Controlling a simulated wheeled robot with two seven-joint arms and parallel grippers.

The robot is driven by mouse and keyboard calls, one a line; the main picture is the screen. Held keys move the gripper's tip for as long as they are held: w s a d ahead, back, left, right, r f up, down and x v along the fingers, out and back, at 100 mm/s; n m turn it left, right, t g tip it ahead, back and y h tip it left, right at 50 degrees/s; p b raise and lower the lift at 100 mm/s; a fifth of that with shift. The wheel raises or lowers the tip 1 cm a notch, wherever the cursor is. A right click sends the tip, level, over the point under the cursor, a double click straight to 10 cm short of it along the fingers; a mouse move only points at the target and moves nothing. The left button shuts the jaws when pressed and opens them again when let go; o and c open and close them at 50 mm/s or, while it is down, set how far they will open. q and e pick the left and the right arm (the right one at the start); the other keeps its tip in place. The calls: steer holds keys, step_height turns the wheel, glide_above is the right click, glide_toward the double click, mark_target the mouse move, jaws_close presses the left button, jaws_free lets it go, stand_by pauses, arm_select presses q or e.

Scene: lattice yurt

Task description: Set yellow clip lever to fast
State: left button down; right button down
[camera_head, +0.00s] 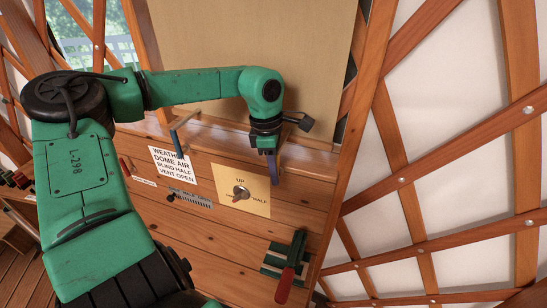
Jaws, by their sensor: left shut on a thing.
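My left arm reaches in from the left and bends down at the wooden panel. My left gripper (268,146) points down above the right side of a pale yellow plate (258,203). It is shut on a narrow blue-violet piece (273,170), mostly hidden by the gripper. The plate carries a round dial (240,192) with a brown pointer and the words UP and HALF. I cannot make out a yellow clip lever or the word fast. My right gripper is not in view.
A blue-handled lever (179,145) stands out left of the gripper. A white sign (174,172) reads about dome air, blind half, vent open. A small slide scale (190,199) sits below it. A red-handled lever (285,285) on a green base is lower right. Lattice wall fills the right.

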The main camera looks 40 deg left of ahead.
arm_select(q)
steer(key=c, duration=1.1)
jaws_free()
steer(key=shift+d+f, duration=0.1)
steer(key=shift+f, duration=0.15)
steer(key=shift+w+d, duration=0.25)
steer(key=shift+w, duration=0.05)
steer(key=r, duration=0.4)
steer(key=a+r+b, duration=0.1)
steer(key=r, duration=0.4)
steer(key=s+r+b, duration=0.1)
steer(key=r, duration=0.4)
steer(key=shift+a+r, duration=0.2)
steer(key=shift+r, duration=0.05)
